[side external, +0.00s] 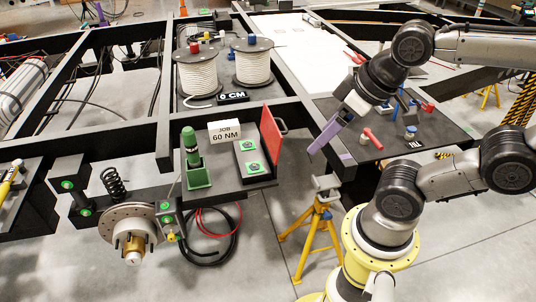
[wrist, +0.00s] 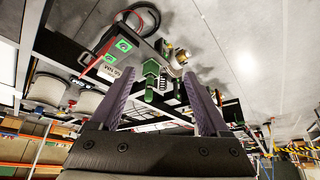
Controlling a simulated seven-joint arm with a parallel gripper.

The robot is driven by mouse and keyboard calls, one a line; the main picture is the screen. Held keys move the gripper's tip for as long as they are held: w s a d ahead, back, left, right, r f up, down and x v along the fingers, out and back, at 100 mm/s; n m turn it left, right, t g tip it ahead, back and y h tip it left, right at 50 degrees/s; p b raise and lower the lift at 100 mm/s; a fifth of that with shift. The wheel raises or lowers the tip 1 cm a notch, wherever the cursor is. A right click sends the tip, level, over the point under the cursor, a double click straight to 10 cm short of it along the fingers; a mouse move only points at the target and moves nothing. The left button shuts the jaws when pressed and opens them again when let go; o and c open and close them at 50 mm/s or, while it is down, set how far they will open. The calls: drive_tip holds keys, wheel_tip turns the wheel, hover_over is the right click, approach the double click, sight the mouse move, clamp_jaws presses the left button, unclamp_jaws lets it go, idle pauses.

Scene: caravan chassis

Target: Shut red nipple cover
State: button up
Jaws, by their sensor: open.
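The red cover (side external: 272,138) stands raised, near upright, along the right edge of a dark box with two green-marked fittings (side external: 250,157), which lie exposed. A grey handle sticks out behind the cover. My gripper (side external: 330,145) has purple fingers and hangs to the right of the cover, apart from it, above the gap beside the black shelf. In the wrist view my gripper (wrist: 162,52) shows its fingers spread with nothing held between them.
A green tool (side external: 191,150) in its holder and a "60 NM" sign (side external: 225,132) stand left of the box. Rope spools (side external: 252,62) sit behind. A side shelf (side external: 440,128) holds red and blue tools. A yellow stand (side external: 318,222) is below my gripper.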

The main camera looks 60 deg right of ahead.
drive_tip(key=shift+m, duration=0.4)
drive_tip(key=c, duration=0.5)
drive_tip(key=shift+w+r+m, duration=0.1)
drive_tip(key=shift+r+m, duration=0.05)
drive_tip(key=shift+m, duration=0.45)
drive_tip(key=shift+c, duration=1.1)
drive_tip(key=w+r+m, duration=0.2)
drive_tip(key=m, duration=0.1)
drive_tip(key=shift+r+t, duration=0.3)
drive_tip(key=shift+r, duration=0.1)
drive_tip(key=c, duration=0.5)
drive_tip(key=w+m, duration=0.1)
drive_tip(key=w+d+r+m, duration=0.1)
drive_tip(key=w+m, duration=0.1)
drive_tip(key=w+r+m, duration=0.1)
drive_tip(key=shift+w+d+r+m, duration=0.2)
drive_tip(key=shift+d+r+m, duration=0.05)
drive_tip(key=shift+d+m, duration=0.05)
clamp_jaws()
drive_tip(key=w+d+f+m+g+h, duration=0.1)
drive_tip(key=w+d+f+m+g, duration=0.25)
drive_tip(key=w+d+m, duration=1)
drive_tip(key=s+d+f+m+g+y, duration=0.1)
drive_tip(key=d+f+m+g, duration=0.25)
drive_tip(key=d+f, duration=1.3)
wheel_tip(320, 180, down, 7)
drive_tip(key=w+a+t, duration=0.1)
drive_tip(key=w+a, duration=0.1)
drive_tip(key=shift+w+f, duration=0.2)
drive_tip(key=shift+w, duration=0.2)
